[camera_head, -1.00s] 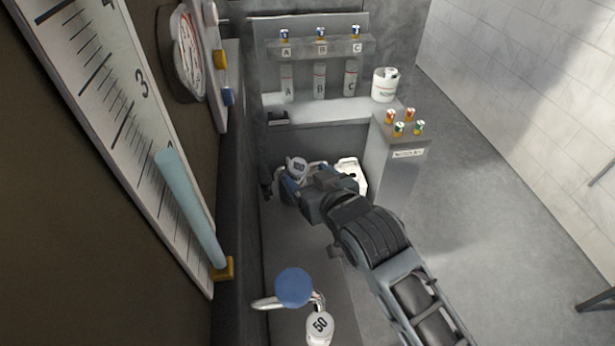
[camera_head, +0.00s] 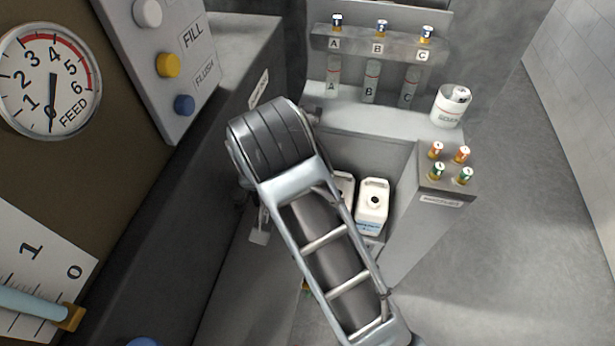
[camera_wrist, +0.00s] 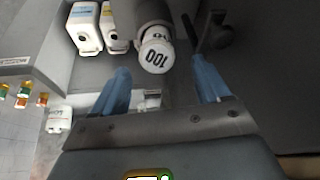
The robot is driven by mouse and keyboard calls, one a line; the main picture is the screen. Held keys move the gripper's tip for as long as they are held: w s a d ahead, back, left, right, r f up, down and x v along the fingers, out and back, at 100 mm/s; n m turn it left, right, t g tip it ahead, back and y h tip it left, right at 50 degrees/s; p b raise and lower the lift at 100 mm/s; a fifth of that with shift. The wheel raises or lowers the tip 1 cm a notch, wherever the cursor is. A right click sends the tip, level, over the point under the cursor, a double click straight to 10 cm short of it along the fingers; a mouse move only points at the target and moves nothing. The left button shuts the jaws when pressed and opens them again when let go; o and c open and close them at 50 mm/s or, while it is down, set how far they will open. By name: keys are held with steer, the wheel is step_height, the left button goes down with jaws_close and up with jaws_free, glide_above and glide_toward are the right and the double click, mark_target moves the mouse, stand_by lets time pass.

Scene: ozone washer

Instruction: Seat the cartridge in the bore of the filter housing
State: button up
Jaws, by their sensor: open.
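The 100 piece shows between and beyond the fingertips, with no visible contact. In the head view my arm hides my gripper and this piece. A blue round top (camera_head: 142,342) barely shows at the bottom edge. No open bore is clearly visible.
White jugs (camera_head: 373,205) stand below the shelf, also in the wrist view (camera_wrist: 84,27). A post (camera_head: 447,182) with several coloured caps and a white tub (camera_head: 451,106) are at right. The gauge panel (camera_head: 178,55) walls the left. Floor at right is clear.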

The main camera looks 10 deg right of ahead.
steer(key=shift+s+r, duration=0.1)
steer(key=shift+s, duration=0.05)
steer(key=shift+g, duration=0.3)
steer(key=x, duration=0.7)
steer(key=shift+d+f+p, duration=0.1)
steer(key=shift+f+p, duration=0.2)
steer(key=c, duration=1.2)
steer(key=shift+r, duration=0.15)
